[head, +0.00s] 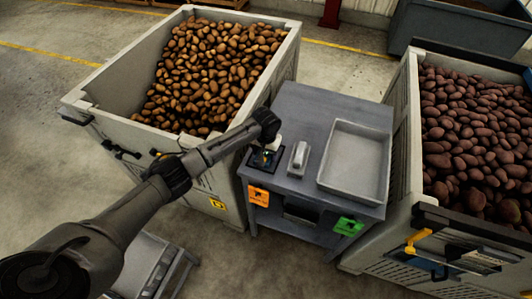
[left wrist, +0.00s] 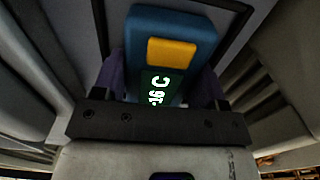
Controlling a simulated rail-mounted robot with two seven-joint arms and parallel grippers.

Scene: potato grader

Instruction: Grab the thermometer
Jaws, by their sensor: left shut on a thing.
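The thermometer (left wrist: 172,50) is a blue handheld device with a yellow button and a lit display with green-white characters ending in C. In the left wrist view my left gripper (left wrist: 162,88) is shut on it, with one dark finger on each side. In the head view my left gripper (head: 272,142) is over the left end of the grey table (head: 300,103). There the thermometer (head: 264,157) is small and partly hidden by the gripper, above a dark square holder (head: 256,164). I cannot tell whether it still touches the holder. My right gripper is not in view.
A pale handled object (head: 299,157) lies just right of the holder. An empty grey tray (head: 351,186) is on the table's right. Large potato crates stand left (head: 84,100) and right (head: 404,150) of the table. Orange (head: 258,196) and green (head: 348,226) tags hang from its front.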

